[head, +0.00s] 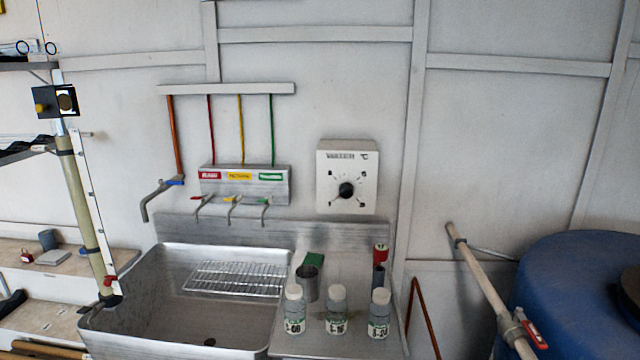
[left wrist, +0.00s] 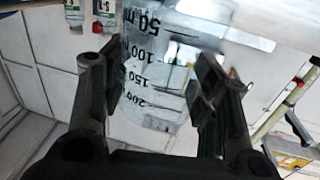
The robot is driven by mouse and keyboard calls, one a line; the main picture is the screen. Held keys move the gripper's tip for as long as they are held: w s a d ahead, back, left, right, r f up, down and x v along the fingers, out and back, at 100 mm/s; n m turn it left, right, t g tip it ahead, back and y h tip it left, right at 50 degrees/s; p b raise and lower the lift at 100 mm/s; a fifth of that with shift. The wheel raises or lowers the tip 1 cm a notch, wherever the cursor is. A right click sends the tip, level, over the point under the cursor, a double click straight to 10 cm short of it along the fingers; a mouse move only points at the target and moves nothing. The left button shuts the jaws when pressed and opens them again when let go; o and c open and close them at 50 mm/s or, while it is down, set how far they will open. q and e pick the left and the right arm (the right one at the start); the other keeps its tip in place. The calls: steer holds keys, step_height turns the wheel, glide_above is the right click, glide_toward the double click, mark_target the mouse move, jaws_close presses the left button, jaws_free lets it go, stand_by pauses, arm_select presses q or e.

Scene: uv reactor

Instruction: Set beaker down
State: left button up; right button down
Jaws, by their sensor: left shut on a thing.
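In the left wrist view my left gripper (left wrist: 160,72) is shut on a clear glass beaker (left wrist: 150,98) with black graduation marks from 50 to 200. One finger lies on each side of the beaker's wall. This view is rolled over, so the scene appears upside down. A pale surface edge (left wrist: 285,14) shows close to the beaker at the top right; I cannot tell whether they touch. Neither gripper nor the beaker shows in the head view. My right gripper is in neither view.
In the head view a steel sink (head: 165,318) with a wire rack (head: 235,279) stands left of a drainboard (head: 345,260). Three labelled bottles (head: 336,310) and a metal cup (head: 308,285) crowd the drainboard. A blue drum (head: 565,270) stands right.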

arm_select(q)
steer(key=shift+n+y, duration=0.6)
steer(key=shift+y, duration=0.3)
steer(key=s+r, duration=0.1)
steer(key=s+d+r, duration=0.1)
steer(key=shift+s+d+r+b, duration=0.15)
steer(key=shift+s+r+b, duration=0.15)
steer(key=shift+s+b, duration=0.1)
steer(key=s+r+y, duration=0.1)
steer(key=a+r+n+y, duration=0.1)
steer(key=s+r, duration=0.1)
steer(key=shift+s+a+r+n+t+y+b, duration=0.3)
steer(key=shift+s+a+r+n+y, duration=0.05)
steer(key=shift+n+y, duration=0.05)
steer(key=w+d+r+m+g+h, duration=0.2)
steer(key=w+d+m+g+h, duration=0.2)
steer(key=d+h, duration=0.4)
steer(key=w+d+r+m+g+h, duration=0.3)
steer(key=w+d+m+g+h, duration=0.1)
steer(key=d+m+h, duration=0.4)
steer(key=shift+d+m+g, duration=0.3)
steer(key=shift+d+g, duration=0.1)
steer(key=shift+g, duration=0.5)
